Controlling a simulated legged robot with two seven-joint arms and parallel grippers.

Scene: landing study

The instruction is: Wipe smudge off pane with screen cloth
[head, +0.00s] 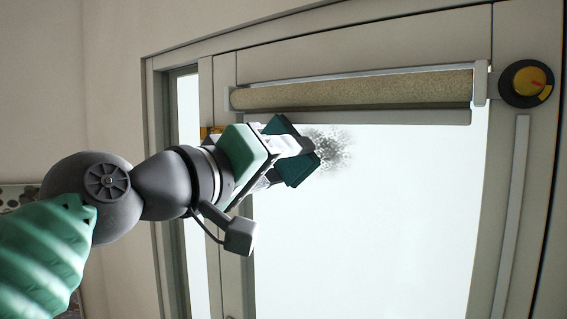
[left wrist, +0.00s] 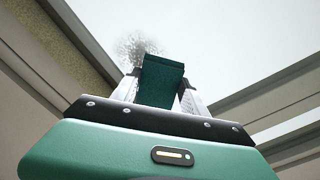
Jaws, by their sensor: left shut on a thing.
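The smudge (head: 334,148) is a dark grey speckled patch on the upper left part of the bright pane (head: 370,230). In the left wrist view the smudge (left wrist: 137,46) shows just beyond the cloth. The screen cloth (head: 299,168) is a dark green piece, also seen in the left wrist view (left wrist: 162,82). My left gripper (head: 292,150) is shut on the cloth and holds it at the smudge's left edge, covering part of it. I cannot tell whether the cloth touches the pane. My right gripper is in neither view.
A rolled beige blind (head: 355,92) runs across the top of the pane. A dark round knob with a yellow centre (head: 528,83) sits at the frame's upper right. A narrow side pane (head: 190,150) lies at left. The pane's lower right is clear.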

